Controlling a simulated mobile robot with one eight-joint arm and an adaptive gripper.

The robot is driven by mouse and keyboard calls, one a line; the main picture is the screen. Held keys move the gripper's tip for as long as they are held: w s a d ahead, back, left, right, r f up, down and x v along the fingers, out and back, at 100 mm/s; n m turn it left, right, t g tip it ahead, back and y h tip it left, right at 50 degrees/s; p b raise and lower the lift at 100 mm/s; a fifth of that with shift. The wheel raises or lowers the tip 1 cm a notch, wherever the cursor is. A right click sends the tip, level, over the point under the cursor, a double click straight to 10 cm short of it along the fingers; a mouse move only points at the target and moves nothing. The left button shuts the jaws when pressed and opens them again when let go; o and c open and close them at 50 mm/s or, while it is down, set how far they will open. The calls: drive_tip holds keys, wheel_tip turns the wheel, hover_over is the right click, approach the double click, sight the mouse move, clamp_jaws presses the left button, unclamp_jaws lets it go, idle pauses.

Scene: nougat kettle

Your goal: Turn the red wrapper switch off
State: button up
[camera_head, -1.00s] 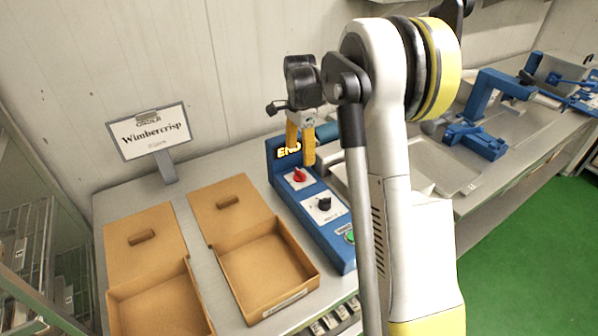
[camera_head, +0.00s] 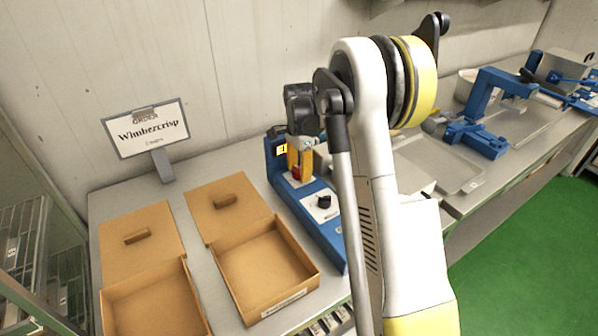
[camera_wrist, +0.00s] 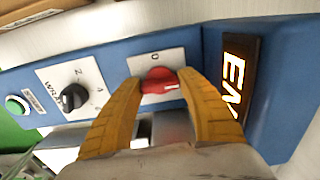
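The red wrapper switch (camera_wrist: 158,80) is a red knob on a white plate on the blue control box (camera_head: 323,232). A "0" is printed on the plate beside it. My gripper (camera_wrist: 160,78) points down at the box with its yellow fingers apart, one on each side of the red knob. The fingertips are very near the knob; I cannot tell if they touch it. In the head view the red knob (camera_head: 296,173) shows partly between the fingers. Which mark the knob points to is unclear.
A black dial (camera_wrist: 73,97) with numbers and a green button (camera_wrist: 17,104) sit along the same box. A lit display (camera_wrist: 235,75) stands at its other end. Open cardboard boxes (camera_head: 313,262) and a "Wimbercrisp" sign (camera_head: 147,130) are to the left. A metal tray (camera_head: 440,165) lies to the right.

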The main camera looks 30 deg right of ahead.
drive_tip(key=shift+n, duration=0.3)
drive_tip(key=n, duration=0.3)
drive_tip(key=shift+n, duration=0.4)
drive_tip(key=n, duration=0.4)
drive_tip(key=shift+n, duration=0.3)
drive_tip(key=n, duration=0.4)
drive_tip(key=shift+n, duration=2.4)
drive_tip(key=o, duration=1.1)
drive_tip(key=shift+o, duration=0.2)
